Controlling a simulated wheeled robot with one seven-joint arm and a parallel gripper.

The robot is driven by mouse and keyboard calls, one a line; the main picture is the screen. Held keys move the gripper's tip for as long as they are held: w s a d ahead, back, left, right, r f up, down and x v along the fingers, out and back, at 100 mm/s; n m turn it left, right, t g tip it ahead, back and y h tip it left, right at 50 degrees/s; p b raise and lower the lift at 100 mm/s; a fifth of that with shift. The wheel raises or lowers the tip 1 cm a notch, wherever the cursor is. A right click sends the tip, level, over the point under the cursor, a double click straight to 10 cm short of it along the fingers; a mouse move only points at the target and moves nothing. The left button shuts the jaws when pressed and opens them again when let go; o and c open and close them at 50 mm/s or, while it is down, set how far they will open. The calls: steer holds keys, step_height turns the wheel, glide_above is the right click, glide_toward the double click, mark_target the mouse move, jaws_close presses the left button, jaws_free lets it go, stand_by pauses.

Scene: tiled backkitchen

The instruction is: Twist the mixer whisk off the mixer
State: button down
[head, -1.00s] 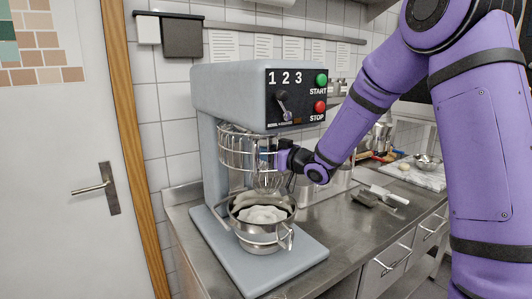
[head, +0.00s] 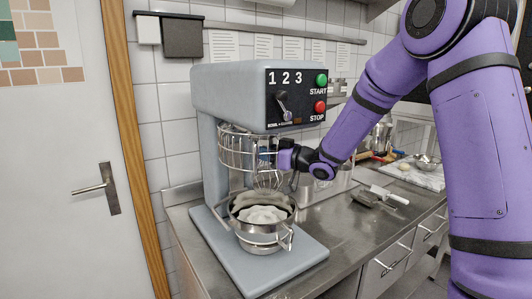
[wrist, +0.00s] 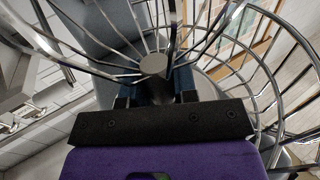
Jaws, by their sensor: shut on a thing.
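The grey mixer (head: 228,88) stands on the steel counter, with a wire guard (head: 238,150) below its head. The wire mixer whisk (head: 268,181) hangs upright under the head, above the bowl. My gripper (head: 270,158) reaches in from the right at the guard's open side and is shut on the upper part of the whisk. In the wrist view my fingers (wrist: 155,92) are at either side of a dark shaft, beside a round metal hub (wrist: 153,65) with wires spreading from it. The exact contact is partly hidden.
A steel bowl (head: 236,205) with white contents stands on the mixer's base plate (head: 305,254) below the whisk. A control panel (head: 299,97) is above my gripper. A metal tool with a light handle (head: 386,194) lies on the counter (head: 338,228) to the right.

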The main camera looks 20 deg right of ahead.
steer(key=shift+f+n+g+y, duration=0.1)
steer(key=shift+n+g+y, duration=0.3)
steer(key=shift+g+y, duration=0.1)
steer(key=shift+n+g+y, duration=0.3)
steer(key=shift+g+y, duration=0.1)
steer(key=shift+g, duration=0.1)
steer(key=shift+n+g+y, duration=0.6)
steer(key=shift+n+g, duration=0.2)
steer(key=shift+g, duration=0.1)
